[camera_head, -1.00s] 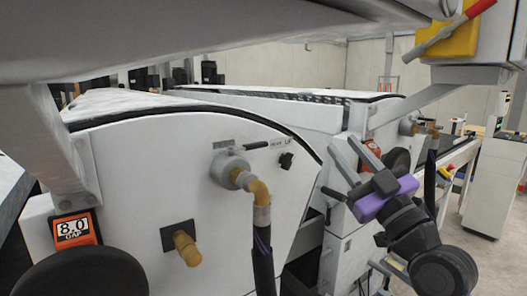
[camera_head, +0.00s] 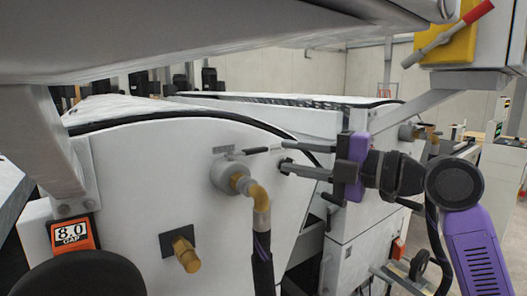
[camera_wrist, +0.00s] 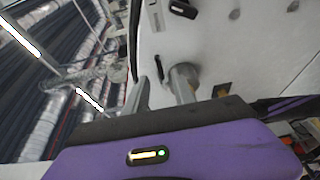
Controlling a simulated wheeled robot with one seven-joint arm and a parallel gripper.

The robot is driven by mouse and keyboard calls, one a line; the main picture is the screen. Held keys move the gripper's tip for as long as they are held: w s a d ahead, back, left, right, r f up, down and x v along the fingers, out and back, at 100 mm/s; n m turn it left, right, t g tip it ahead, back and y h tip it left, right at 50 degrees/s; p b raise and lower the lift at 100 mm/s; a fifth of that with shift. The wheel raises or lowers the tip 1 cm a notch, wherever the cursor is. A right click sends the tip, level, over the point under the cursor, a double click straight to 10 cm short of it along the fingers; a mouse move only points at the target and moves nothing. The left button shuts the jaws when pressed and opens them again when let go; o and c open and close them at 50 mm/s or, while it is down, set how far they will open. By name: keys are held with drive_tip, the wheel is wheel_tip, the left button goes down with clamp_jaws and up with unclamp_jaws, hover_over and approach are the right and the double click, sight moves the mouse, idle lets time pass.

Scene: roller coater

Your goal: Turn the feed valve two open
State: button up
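No readable label marks feed valve two, so I cannot tell which fitting it is. In the head view, a grey round fitting (camera_head: 228,174) with a brass elbow (camera_head: 248,187) and hose is on the white end panel (camera_head: 130,195). A dark lever (camera_head: 250,151) lies above it. My gripper (camera_head: 284,166) is right of this fitting, pointing left, its two grey fingers apart. Its tips cover where a small black knob was. The wrist view shows my gripper (camera_wrist: 160,88) before a pale panel (camera_wrist: 225,55); a black part (camera_wrist: 182,8) is at the top. Contact cannot be told.
A brass stub (camera_head: 186,252) sticks out lower on the panel. An orange 8.0 gap display (camera_head: 74,232) is at left. A yellow box with a red-tipped handle (camera_head: 452,35) hangs at upper right. A second white machine (camera_head: 350,235) stands behind my gripper.

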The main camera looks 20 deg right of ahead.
sight(261, 152)
drive_tip(key=p+x, duration=0.2)
drive_tip(key=x, duration=0.5)
drive_tip(key=shift+a, duration=0.1)
drive_tip(key=c, duration=0.7)
clamp_jaws()
drive_tip(key=shift+f, duration=0.1)
idle(0.5)
